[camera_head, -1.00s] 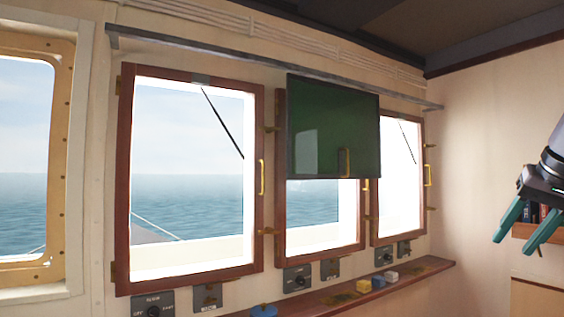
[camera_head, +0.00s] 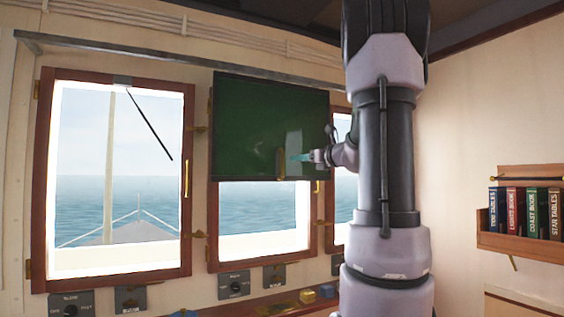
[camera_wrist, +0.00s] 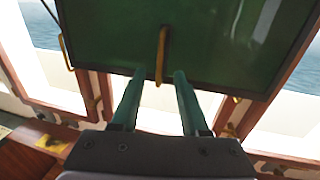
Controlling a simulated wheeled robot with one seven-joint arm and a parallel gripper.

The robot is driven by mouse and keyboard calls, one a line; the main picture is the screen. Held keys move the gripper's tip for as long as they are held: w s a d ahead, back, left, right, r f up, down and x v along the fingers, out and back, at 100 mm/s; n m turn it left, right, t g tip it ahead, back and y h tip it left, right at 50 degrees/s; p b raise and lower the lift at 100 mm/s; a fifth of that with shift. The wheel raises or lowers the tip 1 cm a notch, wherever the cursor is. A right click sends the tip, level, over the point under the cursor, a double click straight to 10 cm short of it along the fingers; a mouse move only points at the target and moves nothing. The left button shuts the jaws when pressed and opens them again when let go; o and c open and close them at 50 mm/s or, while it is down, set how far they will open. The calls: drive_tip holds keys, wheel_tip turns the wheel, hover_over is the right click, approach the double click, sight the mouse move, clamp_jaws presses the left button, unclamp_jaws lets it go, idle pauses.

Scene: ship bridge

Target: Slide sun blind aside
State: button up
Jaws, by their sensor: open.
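The sun blind (camera_head: 255,120) is a dark green, see-through panel hanging from the grey rail (camera_head: 150,53). It covers the upper part of the middle window. My gripper (camera_head: 297,157) is open at the handle, coming from the right. In the wrist view its two teal fingers (camera_wrist: 159,76) lie either side of the handle's lower end. I cannot tell whether they touch it. My arm hides part of the right window.
The left window (camera_head: 115,180) is uncovered, and the rail runs on above it. A wooden sill (camera_head: 275,305) with small yellow and blue items lies below. A book rack (camera_head: 510,241) with several books hangs on the right wall.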

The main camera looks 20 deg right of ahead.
hover_over(282, 175)
drive_tip(key=shift+w+d, duration=0.2)
drive_tip(key=shift+w, duration=0.1)
clamp_jaws()
idle(1.5)
